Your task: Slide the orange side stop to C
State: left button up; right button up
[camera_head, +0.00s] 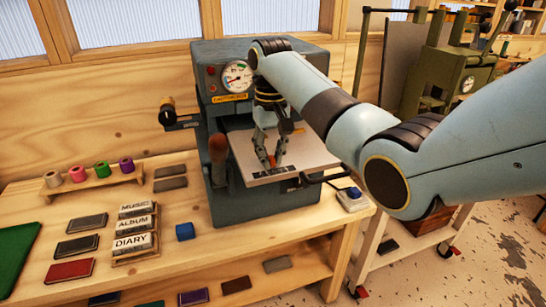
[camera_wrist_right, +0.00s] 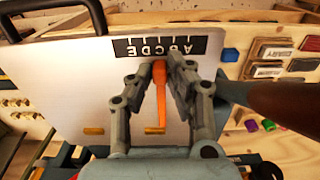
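The orange side stop (camera_wrist_right: 160,98) is a slim bar on the pale plate (camera_wrist_right: 75,75) of the grey-blue press (camera_head: 237,193). In the right wrist view its knobbed end lies near a black lettered scale (camera_wrist_right: 150,46). I cannot tell exactly which letter it lines up with. My right gripper (camera_wrist_right: 159,72) is down at the plate, its two fingers drawn in close on either side of the stop's knob, and appears shut on it. In the head view the stop is mostly hidden by the fingers (camera_head: 272,160). My left gripper is out of view.
Foil rolls (camera_head: 102,169) stand in a wooden rack at the left. Type blocks (camera_head: 133,243), dark and red slabs (camera_head: 70,271) and a blue cube (camera_head: 185,231) lie on the bench. A blue-topped device (camera_head: 353,198) sits right of the press.

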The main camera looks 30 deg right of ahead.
jog(key=o, duration=0.4)
notch_tip(320, 180, up, 7)
jog(key=shift+r, duration=0.2)
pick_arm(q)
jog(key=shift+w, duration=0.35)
